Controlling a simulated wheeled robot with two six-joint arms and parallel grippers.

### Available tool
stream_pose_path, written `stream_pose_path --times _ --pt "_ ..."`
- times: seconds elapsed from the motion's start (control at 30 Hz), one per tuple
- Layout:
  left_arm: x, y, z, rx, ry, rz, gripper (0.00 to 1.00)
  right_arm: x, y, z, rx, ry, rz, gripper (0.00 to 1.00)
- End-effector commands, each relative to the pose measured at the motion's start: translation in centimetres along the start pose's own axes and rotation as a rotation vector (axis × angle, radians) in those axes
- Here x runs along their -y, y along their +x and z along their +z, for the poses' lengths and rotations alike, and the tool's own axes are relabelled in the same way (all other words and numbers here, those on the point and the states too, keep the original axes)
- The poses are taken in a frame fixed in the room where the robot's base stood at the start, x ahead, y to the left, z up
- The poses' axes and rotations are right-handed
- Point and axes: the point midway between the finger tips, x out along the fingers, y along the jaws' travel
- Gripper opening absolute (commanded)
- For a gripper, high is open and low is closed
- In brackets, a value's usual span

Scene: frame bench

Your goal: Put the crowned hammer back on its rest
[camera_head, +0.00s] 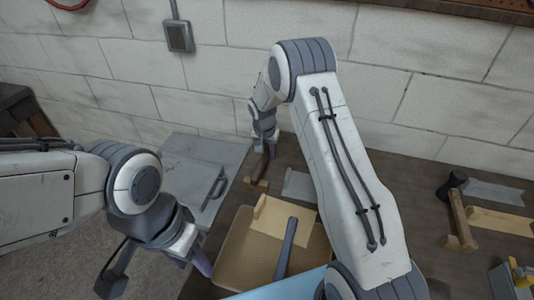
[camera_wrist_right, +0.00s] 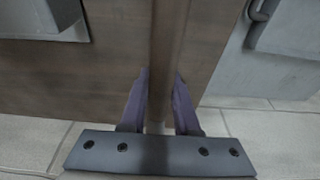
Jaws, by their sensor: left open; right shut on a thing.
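My right gripper (camera_head: 264,143) is at the back of the bench near the wall. In the right wrist view, my right gripper (camera_wrist_right: 160,85) is shut on a brown wooden handle (camera_wrist_right: 168,40). I cannot see a hammer head on it. A small wooden block (camera_head: 256,183) lies just below this gripper in the head view. My left gripper (camera_head: 197,257) is open and empty, left of the tan tray. At the right, a black-headed hammer (camera_head: 449,187) with a wooden handle lies over a wooden piece (camera_head: 460,243). I cannot tell which hammer is the crowned one.
A tan tray (camera_head: 232,254) holds a wooden plate (camera_head: 270,222) and a dark blue-grey bar (camera_head: 287,245). A grey metal panel with a handle (camera_head: 215,188) stands at left. A grey plate (camera_head: 298,185) lies behind the tray. A yellow-topped box (camera_head: 518,270) is at far right.

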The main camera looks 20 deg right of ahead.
Motion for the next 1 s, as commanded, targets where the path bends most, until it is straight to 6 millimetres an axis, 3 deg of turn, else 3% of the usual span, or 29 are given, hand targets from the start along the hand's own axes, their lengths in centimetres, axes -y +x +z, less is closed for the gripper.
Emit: stream_pose_path --times 0.07,0.1,0.13,0.17,0.57,0.67,1.0 --pt "0.0 0.4 0.0 0.000 0.000 0.000 0.50 0.0 0.3 0.0 -0.001 0.000 -0.001 0.00" --pt "0.0 0.2 0.0 0.000 0.000 0.000 0.50 0.0 0.2 0.1 0.000 0.000 0.000 0.45" --pt "0.0 0.2 0.0 0.000 0.000 0.000 0.50 0.0 0.2 0.1 0.000 0.000 0.000 0.56" --pt "0.0 0.2 0.0 0.000 0.000 0.000 0.50 0.0 0.2 0.1 0.000 0.000 0.000 0.60" --pt "0.0 0.0 0.0 0.000 0.000 0.000 0.50 0.0 -0.4 -0.1 -0.001 0.000 -0.001 0.60" --pt "0.0 0.5 0.0 0.000 0.000 0.000 0.50 0.1 -1.8 -0.1 -0.004 -0.001 -0.002 0.60" --pt "0.1 2.0 0.1 0.000 0.001 0.000 0.50 0.0 -8.9 0.0 -0.004 -0.001 -0.002 0.60"
